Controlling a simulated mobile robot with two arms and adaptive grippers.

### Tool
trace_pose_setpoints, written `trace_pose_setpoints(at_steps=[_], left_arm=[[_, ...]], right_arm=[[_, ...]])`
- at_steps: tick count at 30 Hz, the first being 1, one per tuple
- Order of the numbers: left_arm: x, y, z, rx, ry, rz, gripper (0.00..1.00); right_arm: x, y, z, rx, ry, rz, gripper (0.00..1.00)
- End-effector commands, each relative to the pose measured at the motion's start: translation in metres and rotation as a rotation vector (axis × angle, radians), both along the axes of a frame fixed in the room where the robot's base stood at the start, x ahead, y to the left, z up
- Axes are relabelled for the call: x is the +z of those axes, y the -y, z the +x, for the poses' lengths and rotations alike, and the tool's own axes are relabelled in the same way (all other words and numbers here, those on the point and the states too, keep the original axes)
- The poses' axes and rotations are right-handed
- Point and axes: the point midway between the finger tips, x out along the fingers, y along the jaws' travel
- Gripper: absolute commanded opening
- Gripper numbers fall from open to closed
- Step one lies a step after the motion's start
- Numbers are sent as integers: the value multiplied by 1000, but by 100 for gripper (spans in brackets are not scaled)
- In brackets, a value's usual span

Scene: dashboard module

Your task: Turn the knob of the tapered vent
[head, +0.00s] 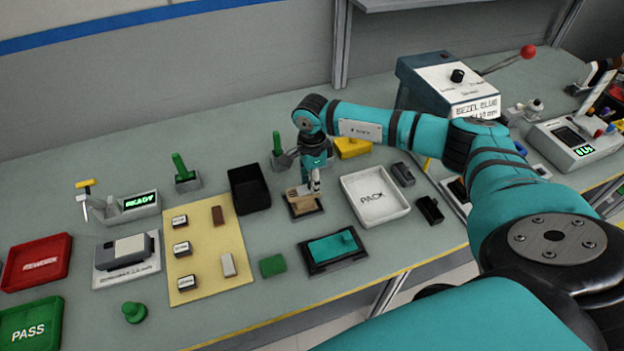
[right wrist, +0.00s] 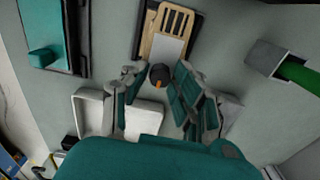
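The tapered vent (head: 303,203) is a tan slatted piece on a dark base in the middle of the bench. In the right wrist view the vent (right wrist: 152,42) shows dark slots and a pale plate, with a dark round knob (right wrist: 160,76) bearing an orange mark at its near end. My right gripper (head: 314,184) points down over the vent. In the right wrist view its fingers (right wrist: 157,72) are apart, one on each side of the knob, with gaps visible. Whether the fingertips are level with the knob cannot be told. My left gripper is not in view.
A white PACK tray (head: 352,204) stands right of the vent and a black bin (head: 231,191) left of it. A teal part on a dark fixture (head: 350,249) lies in front. A green handle (head: 276,144) and a yellow part (head: 352,152) stand behind.

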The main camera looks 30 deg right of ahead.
Motion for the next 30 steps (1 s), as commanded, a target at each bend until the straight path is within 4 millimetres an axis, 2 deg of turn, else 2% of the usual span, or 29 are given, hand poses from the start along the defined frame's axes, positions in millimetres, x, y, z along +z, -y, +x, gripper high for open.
trace_pose_setpoints(at_steps=[1, 5, 6, 23, 30], left_arm=[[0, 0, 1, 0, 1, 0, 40], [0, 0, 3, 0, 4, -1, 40], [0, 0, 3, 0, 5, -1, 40], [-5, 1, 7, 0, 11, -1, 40], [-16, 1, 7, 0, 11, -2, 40]], right_arm=[[0, 0, 0, 0, 0, 0, 19], [0, 0, 0, 0, 0, 0, 2], [0, 0, 0, 0, 0, 0, 0], [0, 0, 0, -68, 1, 0, 0], [-2, 0, 1, -191, 2, 0, 0]])
